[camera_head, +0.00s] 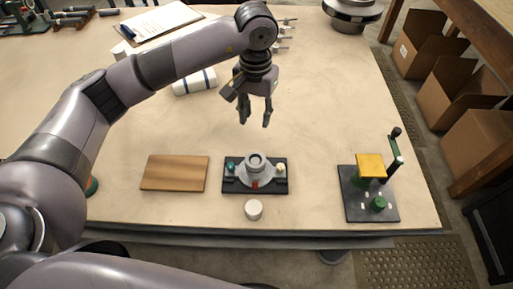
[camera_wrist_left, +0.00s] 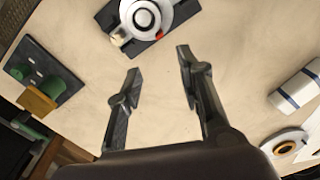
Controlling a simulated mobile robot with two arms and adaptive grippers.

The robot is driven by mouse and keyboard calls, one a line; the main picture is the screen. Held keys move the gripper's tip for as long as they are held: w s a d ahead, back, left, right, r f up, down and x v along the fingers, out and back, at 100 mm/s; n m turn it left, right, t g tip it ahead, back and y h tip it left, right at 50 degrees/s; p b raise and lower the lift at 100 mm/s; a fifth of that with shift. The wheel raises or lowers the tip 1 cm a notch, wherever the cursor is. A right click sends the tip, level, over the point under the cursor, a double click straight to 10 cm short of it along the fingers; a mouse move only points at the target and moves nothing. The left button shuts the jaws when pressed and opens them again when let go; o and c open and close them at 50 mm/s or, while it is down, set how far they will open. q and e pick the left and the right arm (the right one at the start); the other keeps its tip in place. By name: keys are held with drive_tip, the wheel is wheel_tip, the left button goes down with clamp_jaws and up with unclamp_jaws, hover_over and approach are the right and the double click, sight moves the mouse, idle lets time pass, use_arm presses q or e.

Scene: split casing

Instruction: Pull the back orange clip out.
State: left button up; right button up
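The grey round casing (camera_head: 255,168) sits upright on a dark base plate (camera_head: 230,185) at the table's front middle; it also shows at the top of the left wrist view (camera_wrist_left: 135,35). A red-orange clip (camera_wrist_left: 159,35) is on its back side in the left wrist view. Another red clip (camera_head: 255,184) is on its front side in the head view; the back one is hidden there. My left gripper (camera_head: 255,124) is open and empty above the table behind the casing, apart from it. Its spread fingers (camera_wrist_left: 158,62) point toward the casing. My right gripper is out of view.
A wooden board (camera_head: 174,173) lies left of the casing. A small white cylinder (camera_head: 254,210) stands in front. A green-and-yellow press (camera_head: 370,168) with a crank stands right. A striped white roll (camera_head: 195,81) lies behind. The table between gripper and casing is clear.

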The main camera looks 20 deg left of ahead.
use_arm(q)
wheel_tip(320, 180, down, 15)
drive_tip(key=p, duration=0.3)
drive_tip(key=shift+f, duration=0.2)
clamp_jaws()
idle(0.7)
